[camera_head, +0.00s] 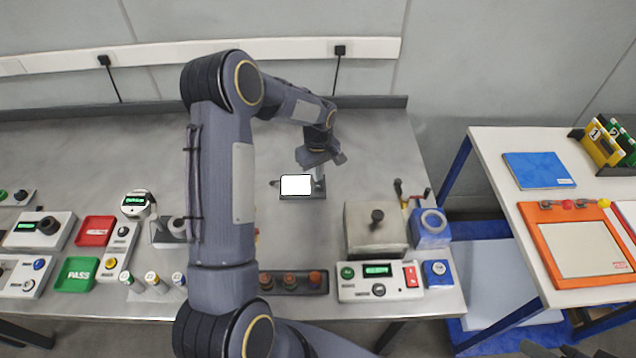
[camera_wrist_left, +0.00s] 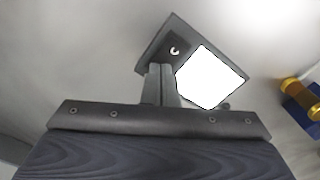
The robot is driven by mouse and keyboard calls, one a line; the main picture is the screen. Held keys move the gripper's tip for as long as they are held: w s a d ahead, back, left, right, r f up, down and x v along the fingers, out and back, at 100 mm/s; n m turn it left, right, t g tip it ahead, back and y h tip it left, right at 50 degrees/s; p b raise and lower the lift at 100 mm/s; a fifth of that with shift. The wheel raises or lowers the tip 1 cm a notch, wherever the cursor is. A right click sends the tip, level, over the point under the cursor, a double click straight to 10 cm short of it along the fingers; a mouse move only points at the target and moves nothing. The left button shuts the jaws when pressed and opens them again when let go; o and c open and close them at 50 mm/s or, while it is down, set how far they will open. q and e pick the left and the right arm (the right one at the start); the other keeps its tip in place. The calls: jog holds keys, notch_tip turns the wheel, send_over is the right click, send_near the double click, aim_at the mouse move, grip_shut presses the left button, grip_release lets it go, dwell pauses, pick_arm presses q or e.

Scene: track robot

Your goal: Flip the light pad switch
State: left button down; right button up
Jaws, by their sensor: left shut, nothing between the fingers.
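The light pad (camera_head: 296,185) is a small dark base with a bright white lit panel, lying on the grey metal table near its middle back. In the left wrist view the light pad (camera_wrist_left: 212,78) shows its lit white panel and a small pale curved mark on its dark part. My left gripper (camera_head: 319,181) is at the right end of the pad. Its fingers (camera_wrist_left: 161,82) are closed together with nothing between them, close against the dark part by the mark. I cannot tell whether they touch it. My right gripper does not clearly show.
A grey box with a dark knob (camera_head: 376,229) and a blue device (camera_head: 429,229) stand to the right. A control panel (camera_head: 380,281) and a dark tray (camera_head: 293,282) line the front edge. A white side table (camera_head: 497,147) is at the right. Table around the pad is clear.

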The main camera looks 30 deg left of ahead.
pick_arm(q)
jog(key=shift+r+p, duration=1.75)
jog(key=shift+r, duration=1.8)
